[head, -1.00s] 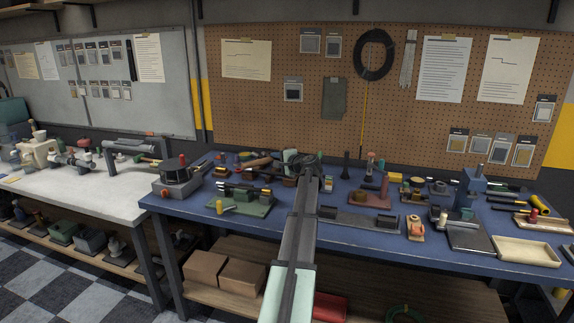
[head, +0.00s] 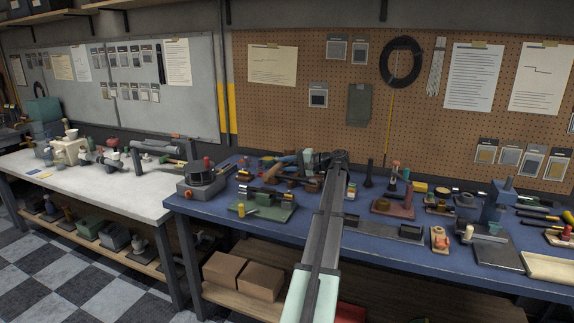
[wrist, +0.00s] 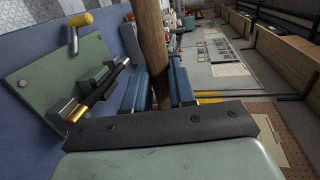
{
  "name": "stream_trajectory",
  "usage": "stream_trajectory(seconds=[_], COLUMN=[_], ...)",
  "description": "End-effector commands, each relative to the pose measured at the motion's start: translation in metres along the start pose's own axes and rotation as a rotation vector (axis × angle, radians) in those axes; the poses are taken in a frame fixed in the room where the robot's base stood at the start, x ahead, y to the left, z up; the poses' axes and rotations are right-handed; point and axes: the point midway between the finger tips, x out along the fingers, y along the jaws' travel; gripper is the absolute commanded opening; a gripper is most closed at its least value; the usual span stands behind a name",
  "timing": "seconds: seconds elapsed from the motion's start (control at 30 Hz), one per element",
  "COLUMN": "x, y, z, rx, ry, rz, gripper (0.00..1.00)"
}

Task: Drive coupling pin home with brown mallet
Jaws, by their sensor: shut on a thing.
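My gripper (wrist: 157,88) is shut on a brown wooden handle, taken to be the brown mallet (wrist: 151,35); it runs up out of the wrist view between the blue fingers. In the head view the brown wood (head: 284,160) shows beside my gripper (head: 308,160), above the back of the blue bench. The mallet head is not clear. A green fixture (head: 275,214), also in the wrist view (wrist: 40,65), holds a dark coupling with a brass end (wrist: 77,114). This fixture is left of my gripper in both views. I cannot tell how deep the pin sits.
Several small parts crowd the bench's back and right side. A yellow-handled lever (wrist: 80,20) rises from the fixture.

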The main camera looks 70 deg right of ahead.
Motion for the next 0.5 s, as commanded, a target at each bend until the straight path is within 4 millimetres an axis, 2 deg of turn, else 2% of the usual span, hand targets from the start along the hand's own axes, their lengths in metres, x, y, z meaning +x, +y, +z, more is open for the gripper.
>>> stream_trajectory(seconds=[0.27,0.5], x=[-0.001,0.002], y=[0.002,0.018], z=[0.000,0.000], rx=[0.000,0.002], ry=[0.001,0.001], rz=[-0.005,-0.004], gripper=[0.00,0.00])
